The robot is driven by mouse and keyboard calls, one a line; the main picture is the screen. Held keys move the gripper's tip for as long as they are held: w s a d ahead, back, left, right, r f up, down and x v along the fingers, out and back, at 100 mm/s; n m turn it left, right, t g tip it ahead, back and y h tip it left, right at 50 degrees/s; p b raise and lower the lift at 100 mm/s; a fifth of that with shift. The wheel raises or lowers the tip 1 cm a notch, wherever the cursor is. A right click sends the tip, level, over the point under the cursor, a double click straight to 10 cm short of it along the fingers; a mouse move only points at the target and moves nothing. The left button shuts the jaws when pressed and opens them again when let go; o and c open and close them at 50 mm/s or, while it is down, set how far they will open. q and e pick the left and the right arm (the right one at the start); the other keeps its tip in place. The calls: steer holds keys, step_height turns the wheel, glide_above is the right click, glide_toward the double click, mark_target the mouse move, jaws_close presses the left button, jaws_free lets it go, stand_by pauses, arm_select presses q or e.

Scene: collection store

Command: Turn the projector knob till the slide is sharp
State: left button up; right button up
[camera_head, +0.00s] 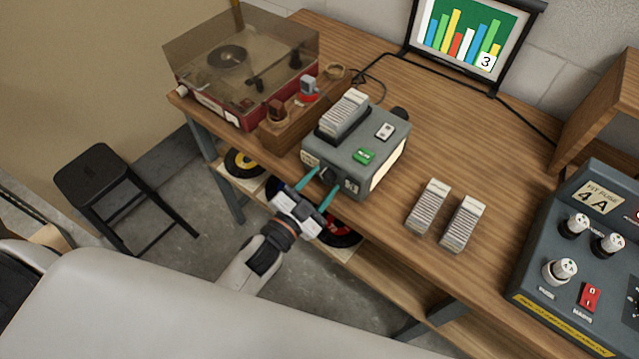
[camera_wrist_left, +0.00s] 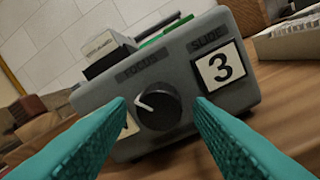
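The grey slide projector (camera_head: 365,140) stands on the wooden table with a slide magazine (camera_head: 343,112) on top. Its black focus knob (camera_wrist_left: 158,105) has a white pointer towards the upper left and sits below the word FOCUS. A label with 3 (camera_wrist_left: 220,68) is to its right. The screen (camera_head: 473,30) shows a coloured bar chart with a 3, which looks sharp. My left gripper (camera_head: 319,191) is open, its teal fingers (camera_wrist_left: 163,118) on either side of the knob in the wrist view; I cannot tell whether they touch it. My right gripper is not in view.
A record player (camera_head: 240,65) and a wooden box (camera_head: 290,125) stand to the projector's left. Two slide magazines (camera_head: 428,206) lie to its right, before a grey control panel (camera_head: 590,255). A black stool (camera_head: 98,178) stands on the floor.

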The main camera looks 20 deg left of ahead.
arm_select(q)
steer(key=shift+s, duration=0.15)
steer(key=shift+s+a+f, duration=0.1)
steer(key=shift+s+a, duration=0.05)
steer(key=shift+s, duration=0.15)
steer(key=b+v, duration=0.2)
steer(key=v, duration=0.9)
steer(key=s+a+f+n+g+y, duration=0.1)
steer(key=s+f+g, duration=0.15)
steer(key=f, duration=0.85)
steer(key=s+a+f+n+g+y, duration=0.1)
steer(key=s+f+n+g+y, duration=0.15)
steer(key=f, duration=0.75)
steer(key=s+a+f+n+g, duration=0.1)
steer(key=s+a+f+g, duration=0.15)
steer(key=f, duration=0.85)
steer(key=s+a+f+n+g+y, duration=0.2)
steer(key=s+f+g, duration=0.7)
steer(key=s+f, duration=0.6)
steer(key=s, duration=0.3)
steer(key=shift+s, duration=0.4)
